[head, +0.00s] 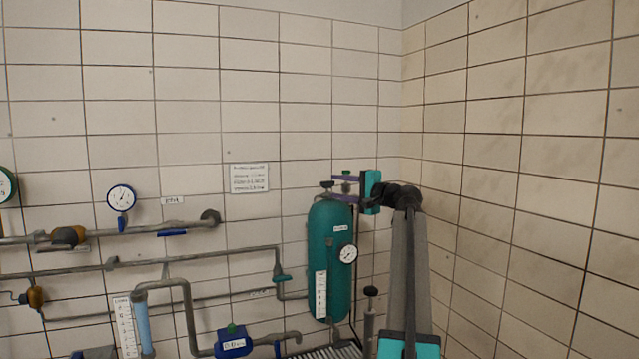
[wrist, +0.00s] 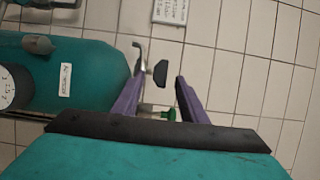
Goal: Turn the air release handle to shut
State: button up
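A teal tank (head: 327,240) stands near the corner with a white label that is too small to read; it also fills the left of the wrist view (wrist: 85,75). A small black handle (head: 327,184) sits at the tank's top. The wrist view shows a black handle (wrist: 160,72) beyond and between my fingertips, near a bent grey pipe (wrist: 139,58). Which fitting is the air release is not readable. My gripper (head: 338,188) has two purple fingers, spread apart beside the tank's top. In the wrist view my gripper (wrist: 161,85) is open with a visible gap; contact with the handle cannot be told.
A small green fitting (wrist: 169,113) shows between the fingers. A gauge (head: 348,253) is on the tank's front. Grey pipes (head: 110,263) with valves run along the tiled wall at left, below a white notice (head: 249,178). A tiled side wall (head: 530,170) stands at right.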

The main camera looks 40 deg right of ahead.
aim_at(326, 184)
jog(key=w+p, duration=0.2)
jog(key=w, duration=0.6)
jog(key=shift+w+r, duration=0.1)
jog(key=shift+w, duration=0.05)
jog(key=shift+w+p, duration=0.4)
jog(key=shift+w, duration=0.2)
jog(key=shift+a, duration=0.1)
grip_shut()
